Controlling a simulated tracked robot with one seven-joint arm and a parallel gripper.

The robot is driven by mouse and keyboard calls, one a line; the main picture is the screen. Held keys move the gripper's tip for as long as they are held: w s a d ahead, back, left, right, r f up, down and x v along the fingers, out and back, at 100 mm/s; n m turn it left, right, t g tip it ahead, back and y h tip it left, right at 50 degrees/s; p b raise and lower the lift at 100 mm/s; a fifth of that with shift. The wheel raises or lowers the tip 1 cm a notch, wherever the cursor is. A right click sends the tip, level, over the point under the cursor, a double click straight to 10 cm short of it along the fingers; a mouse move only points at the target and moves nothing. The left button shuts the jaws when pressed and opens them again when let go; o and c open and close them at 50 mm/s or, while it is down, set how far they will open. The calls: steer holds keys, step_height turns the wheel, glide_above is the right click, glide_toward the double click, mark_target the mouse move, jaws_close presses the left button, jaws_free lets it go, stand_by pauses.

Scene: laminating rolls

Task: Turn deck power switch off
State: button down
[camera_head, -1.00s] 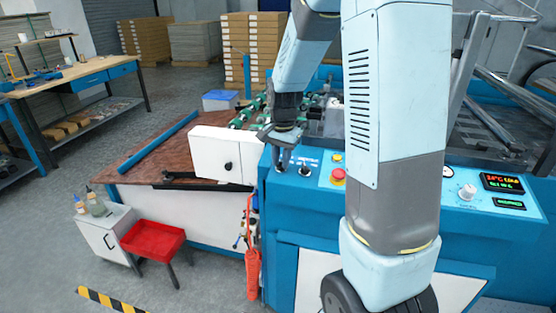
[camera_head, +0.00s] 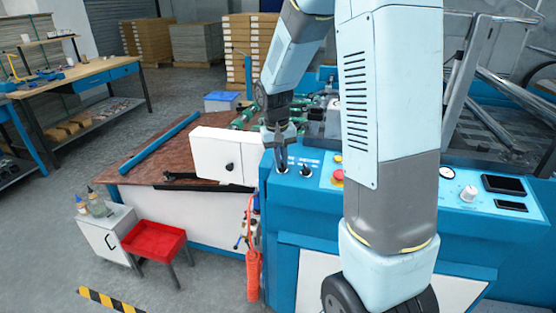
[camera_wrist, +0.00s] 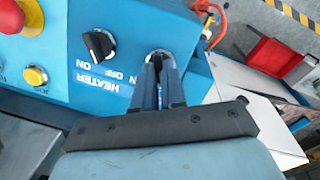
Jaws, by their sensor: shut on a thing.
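My gripper (camera_head: 281,158) points down at the left end of the blue control panel (camera_head: 465,225). Its fingers (camera_wrist: 160,72) are shut on the deck power switch (camera_wrist: 158,53), which is mostly hidden between them; only a bit of its pale round base shows in the wrist view. The switch's own label and pointer cannot be read. The black heater knob (camera_wrist: 100,43) sits beside it, apart from the fingers, with HEATER, ON and OFF printed next to it.
A red emergency button (camera_wrist: 10,17) and a yellow button (camera_wrist: 35,76) are further along the panel. Two displays (camera_head: 503,184) at the right are dark. A white box (camera_head: 223,156) stands left of the panel. A red stool (camera_head: 153,240) stands on the floor.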

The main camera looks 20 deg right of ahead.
steer(key=shift+s+a+f, duration=0.1)
steer(key=shift+s+f, duration=0.1)
steer(key=shift+f, duration=0.05)
stand_by(0.3)
steer(key=c, duration=1.2)
jaws_free()
step_height(320, 180, up, 14)
steer(key=a, duration=0.1)
steer(key=shift+w+a, duration=0.2)
steer(key=shift+w, duration=0.05)
steer(key=shift+r, duration=0.1)
steer(key=s+r+t, duration=0.2)
steer(key=s, duration=1)
steer(key=s+r+n+t+y, duration=0.1)
steer(key=s+r+t, duration=0.2)
steer(key=s, duration=0.9)
steer(key=shift+s+d+r+t, duration=0.2)
steer(key=shift+r+t, duration=0.05)
steer(key=shift+t, duration=0.05)
